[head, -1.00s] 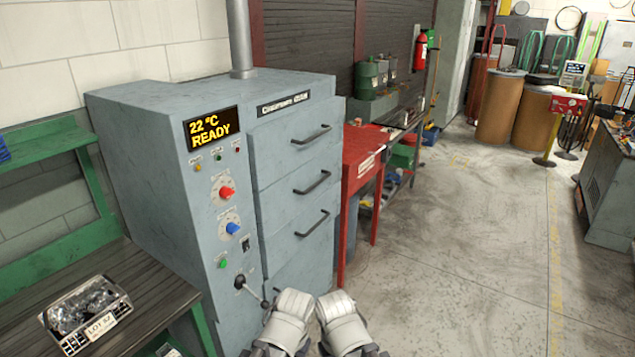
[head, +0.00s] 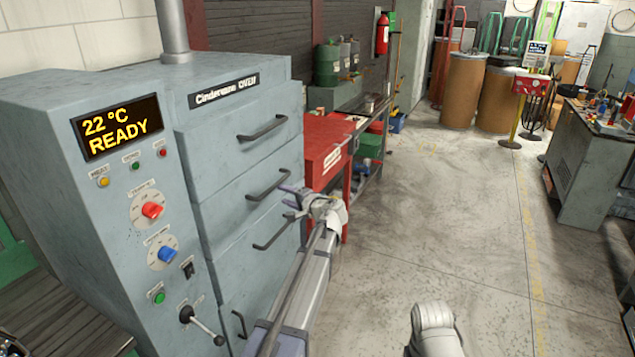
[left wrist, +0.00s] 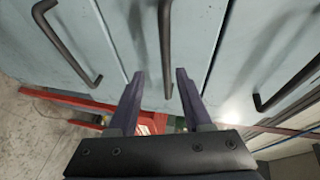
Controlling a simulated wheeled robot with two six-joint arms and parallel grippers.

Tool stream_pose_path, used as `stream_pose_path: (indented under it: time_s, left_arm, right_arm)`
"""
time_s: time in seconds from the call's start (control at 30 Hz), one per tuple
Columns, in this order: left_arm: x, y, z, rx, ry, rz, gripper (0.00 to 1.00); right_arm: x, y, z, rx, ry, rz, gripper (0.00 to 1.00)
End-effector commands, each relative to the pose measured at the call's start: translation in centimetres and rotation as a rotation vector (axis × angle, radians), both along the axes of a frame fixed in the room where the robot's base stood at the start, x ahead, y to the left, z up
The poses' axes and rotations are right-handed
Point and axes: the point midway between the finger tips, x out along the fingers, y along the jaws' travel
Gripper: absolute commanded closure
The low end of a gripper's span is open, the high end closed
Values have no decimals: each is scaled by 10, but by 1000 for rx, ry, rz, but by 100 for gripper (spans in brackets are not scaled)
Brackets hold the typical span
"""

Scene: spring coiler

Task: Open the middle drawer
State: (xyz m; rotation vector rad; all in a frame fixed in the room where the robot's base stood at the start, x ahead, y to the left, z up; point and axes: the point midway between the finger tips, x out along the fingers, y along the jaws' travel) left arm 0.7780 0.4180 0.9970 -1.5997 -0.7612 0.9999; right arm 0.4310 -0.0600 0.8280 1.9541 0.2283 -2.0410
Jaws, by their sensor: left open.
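The grey oven (head: 110,250) has a stack of drawers with dark bar handles. The middle drawer (head: 225,195) is shut, and its handle (head: 268,185) slants across its front. My left gripper (head: 287,202) is open and empty, just off the right end of this handle. In the left wrist view the middle handle (left wrist: 166,45) runs in line with the gap between the open fingers of my left gripper (left wrist: 160,75). Whether the handle is within the fingers' depth is unclear. Part of my right arm shows at the bottom, but its gripper is out of view.
The top drawer handle (head: 262,128) and the lower drawer handle (head: 274,232) lie close above and below. A lever (head: 205,325) juts out from the control panel. A red cabinet (head: 325,150) stands right beside the oven. The floor (head: 430,220) to the right is clear.

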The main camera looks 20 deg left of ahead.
Motion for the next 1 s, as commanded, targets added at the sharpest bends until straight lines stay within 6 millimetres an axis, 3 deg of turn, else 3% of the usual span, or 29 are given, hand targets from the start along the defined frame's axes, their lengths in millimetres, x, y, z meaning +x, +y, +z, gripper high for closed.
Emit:
stream_pose_path:
  time_s: [0.1,0.47,0.8,1.0]
  left_arm:
    - [7,12,5,41,0,-4,50]
    - [13,21,4,46,1,-5,50]
    - [36,64,-6,44,0,-4,50]
    - [43,80,-9,45,1,-5,50]
  right_arm:
    - [0,0,-3,0,0,0,50]
    - [0,0,-5,0,0,0,50]
    - [0,0,-15,0,0,0,50]
    - [0,0,-17,0,0,0,50]
